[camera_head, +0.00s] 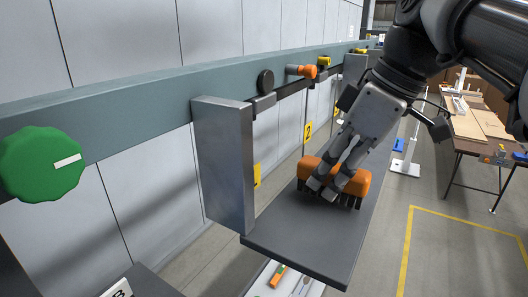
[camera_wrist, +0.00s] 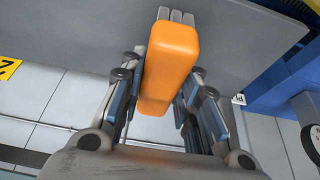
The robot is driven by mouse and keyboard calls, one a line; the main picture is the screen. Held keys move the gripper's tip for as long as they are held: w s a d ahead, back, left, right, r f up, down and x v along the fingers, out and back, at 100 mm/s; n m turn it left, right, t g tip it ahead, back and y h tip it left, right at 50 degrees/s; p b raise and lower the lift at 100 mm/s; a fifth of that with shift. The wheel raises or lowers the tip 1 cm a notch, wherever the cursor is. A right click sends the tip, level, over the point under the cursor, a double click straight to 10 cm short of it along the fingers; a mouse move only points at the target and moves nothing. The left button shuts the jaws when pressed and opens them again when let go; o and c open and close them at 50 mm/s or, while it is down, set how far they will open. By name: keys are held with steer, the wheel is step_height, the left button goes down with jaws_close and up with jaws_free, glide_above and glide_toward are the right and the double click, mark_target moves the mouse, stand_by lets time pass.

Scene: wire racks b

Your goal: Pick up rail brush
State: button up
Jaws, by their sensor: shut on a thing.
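The rail brush is an orange block with dark bristles (camera_head: 358,186) on the grey shelf (camera_head: 290,240) in the head view. My gripper (camera_head: 330,185) reaches down from the upper right and is shut on the brush's orange body. The bristles point down at the shelf; I cannot tell whether they still touch it. In the wrist view the orange body (camera_wrist: 168,65) lies between the two fingers, one on each side. The finger tips partly hide the brush in the head view.
A grey upright plate (camera_head: 225,160) stands at the shelf's left end. Behind runs a grey-green rail with a green knob (camera_head: 40,163) and an orange fitting (camera_head: 302,71). A table (camera_head: 480,125) stands at the far right. Below the shelf is a lower surface with small items (camera_head: 280,275).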

step_height(320, 180, up, 20)
steer(key=p, duration=0.8)
steer(key=shift+f, duration=0.2)
steer(key=o, duration=0.5)
steer(key=c, duration=0.4)
steer(key=shift+o, duration=0.2)
